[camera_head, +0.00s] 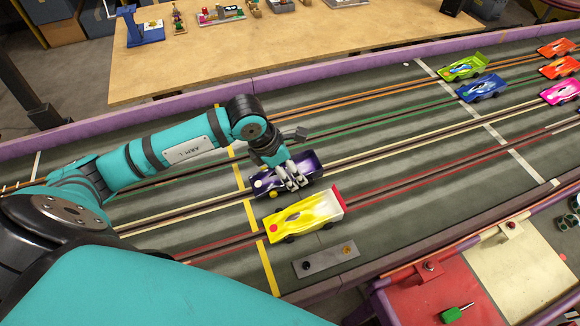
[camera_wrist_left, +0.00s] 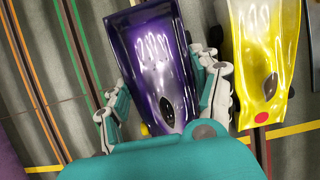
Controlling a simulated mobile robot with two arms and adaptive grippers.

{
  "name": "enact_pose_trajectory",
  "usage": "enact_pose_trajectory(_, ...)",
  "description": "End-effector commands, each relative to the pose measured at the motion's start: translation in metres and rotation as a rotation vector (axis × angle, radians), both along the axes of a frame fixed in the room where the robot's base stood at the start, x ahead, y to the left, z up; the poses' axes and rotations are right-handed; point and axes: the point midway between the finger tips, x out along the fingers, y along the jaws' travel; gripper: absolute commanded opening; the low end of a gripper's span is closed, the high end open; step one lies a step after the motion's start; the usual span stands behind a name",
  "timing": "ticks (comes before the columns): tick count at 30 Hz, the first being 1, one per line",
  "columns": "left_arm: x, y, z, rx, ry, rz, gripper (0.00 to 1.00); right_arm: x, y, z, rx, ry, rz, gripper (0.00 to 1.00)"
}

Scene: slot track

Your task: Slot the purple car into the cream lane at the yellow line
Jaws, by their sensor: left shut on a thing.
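The purple car (camera_head: 312,163) is over the cream lane (camera_head: 400,139), its nose at the left beside the yellow line (camera_head: 251,215). My left gripper (camera_head: 291,179) is shut on the car from above. In the left wrist view, the gripper's fingers (camera_wrist_left: 163,95) press on both sides of the purple car (camera_wrist_left: 150,45). The yellow line also shows in the left wrist view (camera_wrist_left: 290,130). The car's underside is hidden, so I cannot tell whether it touches the track or sits in the slot. My right gripper is out of view.
A yellow car (camera_head: 303,214) stands close beside, in the red lane, its nose near the yellow line. A grey plate (camera_head: 326,260) lies near the front wall. Several cars, including a green one (camera_head: 463,67), stand farther right. The cream lane between is clear.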

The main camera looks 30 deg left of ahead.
Motion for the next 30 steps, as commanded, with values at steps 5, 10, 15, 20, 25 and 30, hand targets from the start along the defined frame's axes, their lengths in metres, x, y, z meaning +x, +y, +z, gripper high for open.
enact_pose_trajectory(5,0.0,0.0,-0.005,0.0,-0.001,0.0,0.25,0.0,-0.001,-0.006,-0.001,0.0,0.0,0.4)
enact_pose_trajectory(10,0.0,0.0,-0.01,0.0,-0.001,0.0,0.25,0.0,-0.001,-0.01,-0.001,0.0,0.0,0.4)
enact_pose_trajectory(15,0.0,0.0,-0.014,0.0,-0.001,0.0,0.25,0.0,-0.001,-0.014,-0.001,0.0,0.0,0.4)
enact_pose_trajectory(20,0.0,0.0,-0.015,0.0,-0.001,0.0,0.69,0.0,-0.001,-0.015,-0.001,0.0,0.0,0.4)
enact_pose_trajectory(25,0.0,0.0,-0.015,0.0,-0.001,0.0,0.91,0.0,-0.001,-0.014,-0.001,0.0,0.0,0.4)
enact_pose_trajectory(30,0.0,0.0,-0.015,0.001,-0.001,0.0,0.91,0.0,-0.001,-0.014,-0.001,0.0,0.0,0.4)
